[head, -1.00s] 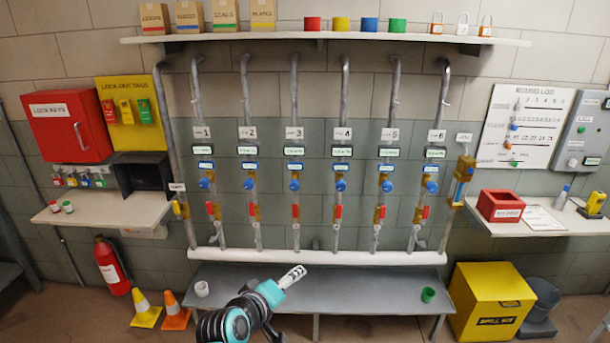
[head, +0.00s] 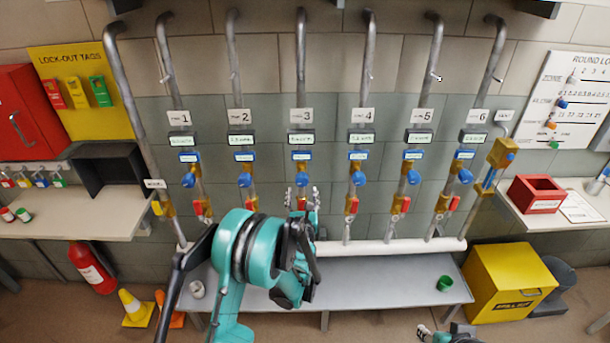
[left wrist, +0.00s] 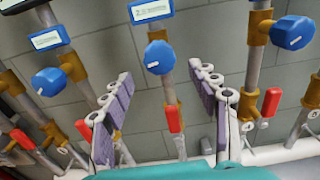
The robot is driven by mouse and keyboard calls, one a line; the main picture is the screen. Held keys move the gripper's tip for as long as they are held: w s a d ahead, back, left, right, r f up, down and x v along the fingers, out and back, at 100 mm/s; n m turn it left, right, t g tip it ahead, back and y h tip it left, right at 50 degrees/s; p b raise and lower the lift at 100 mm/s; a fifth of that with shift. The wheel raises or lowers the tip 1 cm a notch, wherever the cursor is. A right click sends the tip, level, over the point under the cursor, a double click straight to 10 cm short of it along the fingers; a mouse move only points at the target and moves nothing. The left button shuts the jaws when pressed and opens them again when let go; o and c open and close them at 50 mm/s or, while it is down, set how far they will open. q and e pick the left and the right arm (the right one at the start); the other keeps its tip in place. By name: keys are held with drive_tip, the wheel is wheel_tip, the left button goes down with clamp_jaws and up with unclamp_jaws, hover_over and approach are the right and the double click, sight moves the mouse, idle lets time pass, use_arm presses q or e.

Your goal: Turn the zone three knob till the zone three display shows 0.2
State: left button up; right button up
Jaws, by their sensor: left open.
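The zone three knob (head: 302,181) is blue, on the third pipe below its tag. The zone three display (head: 301,138) sits above it; its digits are too small to read. My left gripper (head: 302,194) is open in front of the third pipe, just below the knob. In the left wrist view, the middle blue knob (left wrist: 159,57) lies beyond and between the two spread fingers (left wrist: 168,95), with nothing held. My right gripper (head: 425,332) shows only partly at the bottom edge, and its jaws are unclear.
Neighbouring blue knobs (head: 245,179) (head: 357,178) stand either side. A red valve handle (left wrist: 174,118) is below the middle knob. A white horizontal pipe (head: 385,247) runs above the grey bench (head: 390,275). A yellow spill kit box (head: 507,285) stands at right.

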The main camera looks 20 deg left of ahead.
sight(302, 184)
use_arm(q)
drive_tip(key=b+x, duration=0.1)
drive_tip(key=x, duration=0.6)
drive_tip(key=c, duration=1.2)
